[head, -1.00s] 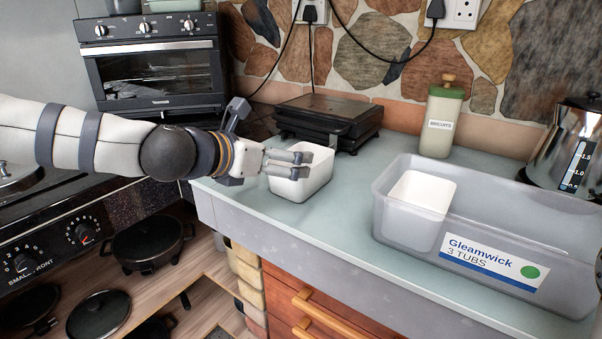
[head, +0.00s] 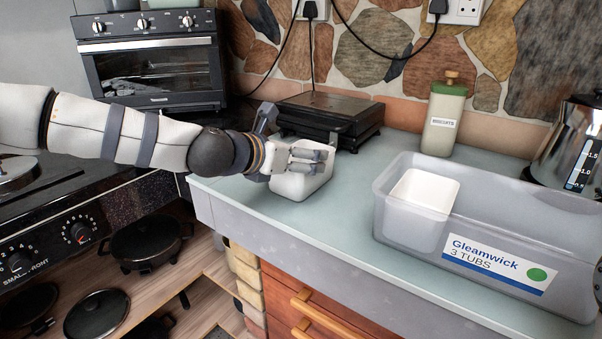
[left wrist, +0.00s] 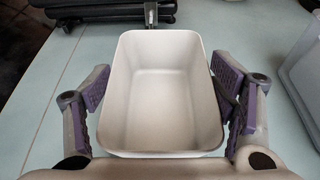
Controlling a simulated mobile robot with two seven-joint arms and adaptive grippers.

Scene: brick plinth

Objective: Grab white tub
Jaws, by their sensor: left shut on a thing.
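A white tub (head: 301,186) stands upright on the pale counter in front of the black grill. In the left wrist view the same tub (left wrist: 160,110) is open-topped and empty, between the finger pads. My left gripper (head: 308,157) is shut on the tub, with its fingers along two opposite sides. It also shows in the left wrist view (left wrist: 164,98). A second white tub (head: 425,191) stands inside the left end of the clear crate (head: 510,213), which is labelled "Gleamwick 3 TUBS".
The black grill (head: 328,118) is close behind the held tub. A biscuit jar (head: 443,121) and a kettle (head: 571,145) stand along the back. The hob (head: 75,215) is at the left. Bare counter lies between the held tub and the crate.

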